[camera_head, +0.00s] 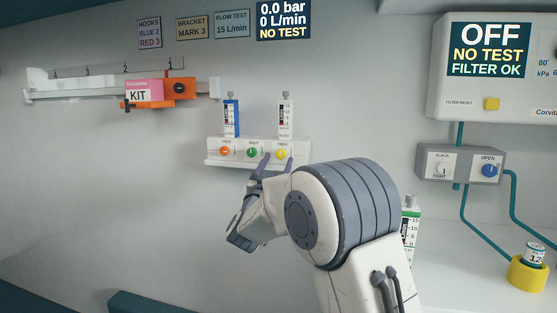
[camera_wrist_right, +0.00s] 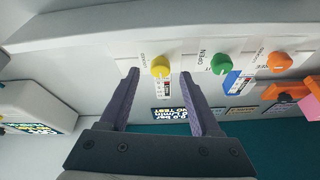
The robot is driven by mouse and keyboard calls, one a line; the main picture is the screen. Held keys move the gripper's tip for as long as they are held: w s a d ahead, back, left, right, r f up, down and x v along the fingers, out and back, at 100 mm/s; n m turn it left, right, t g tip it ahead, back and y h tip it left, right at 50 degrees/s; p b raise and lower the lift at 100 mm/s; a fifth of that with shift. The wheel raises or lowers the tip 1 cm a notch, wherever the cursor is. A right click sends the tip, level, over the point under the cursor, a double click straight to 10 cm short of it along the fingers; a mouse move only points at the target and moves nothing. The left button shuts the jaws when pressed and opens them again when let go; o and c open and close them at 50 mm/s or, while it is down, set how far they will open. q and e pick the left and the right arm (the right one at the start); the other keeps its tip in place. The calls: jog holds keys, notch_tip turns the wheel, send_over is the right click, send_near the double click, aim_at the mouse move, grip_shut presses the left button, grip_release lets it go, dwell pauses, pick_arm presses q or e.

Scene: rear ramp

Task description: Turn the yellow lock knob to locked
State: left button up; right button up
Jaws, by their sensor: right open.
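The yellow lock knob (camera_head: 282,153) is the rightmost of three knobs on a white wall rail (camera_head: 216,159). My left gripper is not in view.
A green knob (camera_head: 252,152) and an orange knob (camera_head: 225,151) sit left on the same rail. Two flowmeters, blue (camera_head: 231,118) and white (camera_head: 286,118), stand above. An orange bracket with a pink kit (camera_head: 144,91) hangs left. A grey valve box (camera_head: 461,164) is right.

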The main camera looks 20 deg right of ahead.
aim_at(281, 154)
jog(key=shift+x, duration=1.05)
jog(key=shift+c, duration=0.3)
grip_shut()
